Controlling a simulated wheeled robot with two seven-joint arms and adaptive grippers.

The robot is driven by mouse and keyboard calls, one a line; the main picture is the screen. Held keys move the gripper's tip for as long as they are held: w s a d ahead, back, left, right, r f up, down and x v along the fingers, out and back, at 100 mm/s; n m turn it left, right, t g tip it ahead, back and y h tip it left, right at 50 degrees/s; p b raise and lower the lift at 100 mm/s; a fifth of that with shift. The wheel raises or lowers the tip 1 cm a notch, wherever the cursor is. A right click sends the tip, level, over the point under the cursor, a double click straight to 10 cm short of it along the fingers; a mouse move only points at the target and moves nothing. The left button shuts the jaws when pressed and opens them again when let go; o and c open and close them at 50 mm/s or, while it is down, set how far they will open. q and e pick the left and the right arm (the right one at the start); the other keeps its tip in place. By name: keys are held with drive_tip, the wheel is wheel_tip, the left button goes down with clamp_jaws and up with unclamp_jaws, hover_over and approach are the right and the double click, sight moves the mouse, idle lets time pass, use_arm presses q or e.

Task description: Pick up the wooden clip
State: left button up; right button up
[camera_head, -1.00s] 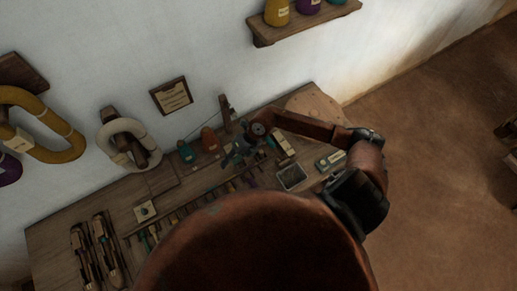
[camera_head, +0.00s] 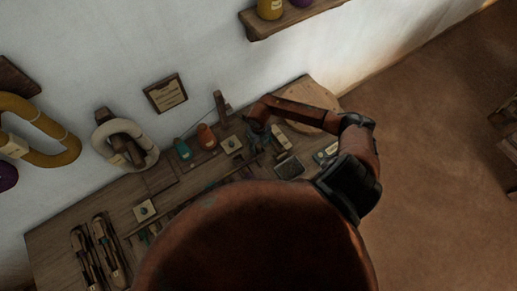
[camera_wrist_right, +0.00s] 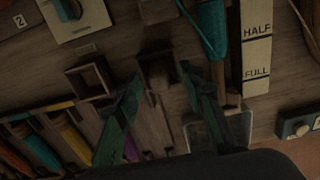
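My right gripper (camera_head: 262,134) reaches down over the back right of the bench. In the right wrist view the gripper (camera_wrist_right: 160,76) shows its two green fingers spread apart. Between their tips is a small brown wooden piece (camera_wrist_right: 158,64) with a lighter rounded peg in it; it may be the wooden clip, but the dark picture does not settle that. I cannot see contact with the fingers. My left gripper is not in view.
The wooden bench (camera_head: 60,232) carries a small square wooden frame (camera_wrist_right: 90,80), a HALF/FULL gauge (camera_wrist_right: 256,52), a teal spool (camera_wrist_right: 212,28) and coloured bobbins (camera_wrist_right: 38,148). A round board (camera_head: 312,104) lies at the back right. A shelf (camera_head: 290,20) is above.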

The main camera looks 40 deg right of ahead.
drive_tip(key=shift+f, duration=0.15)
drive_tip(key=c, duration=0.9)
drive_tip(key=shift+c, duration=0.2)
